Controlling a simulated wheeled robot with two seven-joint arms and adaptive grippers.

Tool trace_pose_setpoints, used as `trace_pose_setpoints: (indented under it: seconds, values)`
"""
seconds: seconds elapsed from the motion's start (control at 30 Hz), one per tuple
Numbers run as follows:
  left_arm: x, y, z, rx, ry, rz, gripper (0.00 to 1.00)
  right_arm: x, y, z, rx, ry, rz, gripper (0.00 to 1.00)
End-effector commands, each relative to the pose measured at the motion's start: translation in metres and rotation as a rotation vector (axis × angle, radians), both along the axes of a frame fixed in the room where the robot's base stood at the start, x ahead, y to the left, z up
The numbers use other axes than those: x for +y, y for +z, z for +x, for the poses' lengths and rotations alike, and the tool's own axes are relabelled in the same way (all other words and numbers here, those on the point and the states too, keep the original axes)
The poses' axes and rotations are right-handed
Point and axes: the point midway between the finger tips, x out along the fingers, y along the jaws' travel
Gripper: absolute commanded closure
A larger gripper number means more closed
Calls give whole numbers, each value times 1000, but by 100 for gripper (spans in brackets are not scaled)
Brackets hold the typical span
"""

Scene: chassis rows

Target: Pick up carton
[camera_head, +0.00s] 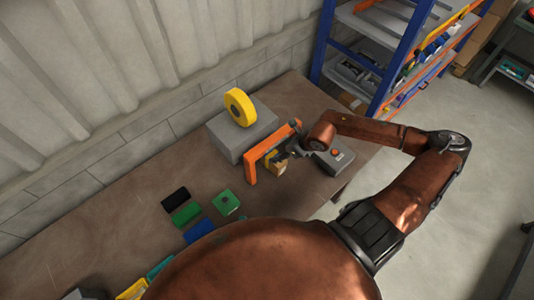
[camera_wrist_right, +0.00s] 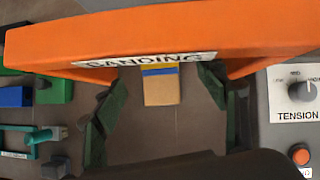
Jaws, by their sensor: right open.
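The carton (camera_wrist_right: 162,92) is a small tan box with a blue and yellow band at its far end. In the head view the carton (camera_head: 279,169) is partly hidden by the arch and my gripper. My right gripper (camera_head: 287,154) is by the arch. In the right wrist view its dark green fingers (camera_wrist_right: 161,88) are spread, one on each side of the carton, with gaps between. My left gripper is not in view.
The arch joins a grey machine (camera_head: 232,143) bearing a yellow roll (camera_head: 239,107). A grey control box (camera_head: 334,160) with a tension knob and an orange button stands right of the carton. Black, green and blue items (camera_head: 186,214) lie left on the bench. Shelving (camera_head: 395,60) stands behind.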

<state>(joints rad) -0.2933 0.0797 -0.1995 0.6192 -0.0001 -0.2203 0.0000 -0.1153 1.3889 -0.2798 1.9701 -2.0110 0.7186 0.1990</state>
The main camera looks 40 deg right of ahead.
Motion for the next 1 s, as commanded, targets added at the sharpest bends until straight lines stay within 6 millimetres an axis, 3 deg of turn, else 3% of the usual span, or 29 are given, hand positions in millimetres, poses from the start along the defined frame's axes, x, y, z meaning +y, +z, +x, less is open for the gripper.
trace_pose_setpoints:
  seconds: [0.1, 0.17, 0.27, 0.43, 0.57, 0.73, 1.0]
  values:
    - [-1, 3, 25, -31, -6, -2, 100, -2, -5, 1, 3, -4, -4, 34]
    - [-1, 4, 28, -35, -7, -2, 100, -2, -10, 3, 3, -8, -3, 34]
    - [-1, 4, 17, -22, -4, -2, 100, -2, -18, 7, 1, -11, -3, 34]
    - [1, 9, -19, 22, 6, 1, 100, 1, -33, 13, 3, -14, -1, 34]
    - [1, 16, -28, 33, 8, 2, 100, 5, -51, 22, 3, -15, -1, 34]
    - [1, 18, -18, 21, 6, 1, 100, 8, -66, 30, 2, -12, -3, 34]
    - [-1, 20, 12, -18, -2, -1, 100, 9, -69, 32, 3, -9, -4, 35]
